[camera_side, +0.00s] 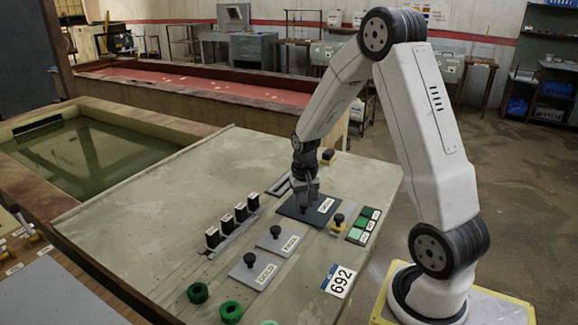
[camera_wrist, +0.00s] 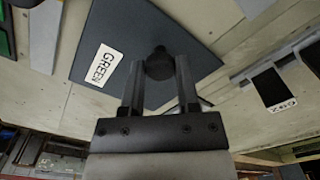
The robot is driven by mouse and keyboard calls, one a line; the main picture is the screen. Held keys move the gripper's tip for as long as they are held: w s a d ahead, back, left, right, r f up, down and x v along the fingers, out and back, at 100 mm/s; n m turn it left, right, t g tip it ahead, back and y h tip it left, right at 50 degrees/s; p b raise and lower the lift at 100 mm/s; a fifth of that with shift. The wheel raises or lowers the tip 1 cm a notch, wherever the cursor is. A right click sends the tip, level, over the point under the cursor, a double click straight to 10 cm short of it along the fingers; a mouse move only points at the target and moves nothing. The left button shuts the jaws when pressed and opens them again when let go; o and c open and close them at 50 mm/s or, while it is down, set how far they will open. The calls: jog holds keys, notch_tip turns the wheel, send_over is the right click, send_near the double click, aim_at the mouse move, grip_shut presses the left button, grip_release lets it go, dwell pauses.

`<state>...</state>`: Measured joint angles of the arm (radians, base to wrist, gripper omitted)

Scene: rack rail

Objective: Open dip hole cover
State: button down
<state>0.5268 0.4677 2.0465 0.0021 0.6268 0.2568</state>
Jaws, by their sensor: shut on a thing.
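A dark square plate (camera_side: 294,212) with a white label reading GREEN lies on the grey bench top, and it looks like a cover. It also shows in the wrist view (camera_wrist: 130,35), with a round black knob (camera_wrist: 159,66) near its edge. My gripper (camera_side: 307,203) points down over this plate. In the wrist view its two fingers (camera_wrist: 160,75) stand on either side of the knob and are shut on it. I cannot tell whether the plate is flat on the bench or slightly raised. Any hole under it is hidden.
Two grey plates with black knobs (camera_side: 277,240) (camera_side: 254,270) lie to the front left. A row of black blocks (camera_side: 227,226) stands on the left. A knob on yellow (camera_side: 338,222) and green tiles (camera_side: 363,224) are on the right. Green rings (camera_side: 198,292) lie at the front.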

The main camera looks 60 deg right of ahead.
dwell(0.3)
jog(key=d, duration=1.3)
jog(key=shift+d, duration=0.1)
jog(key=shift+c, duration=1.6)
grip_release()
notch_tip(320, 180, up, 8)
jog(key=shift+a, duration=0.2)
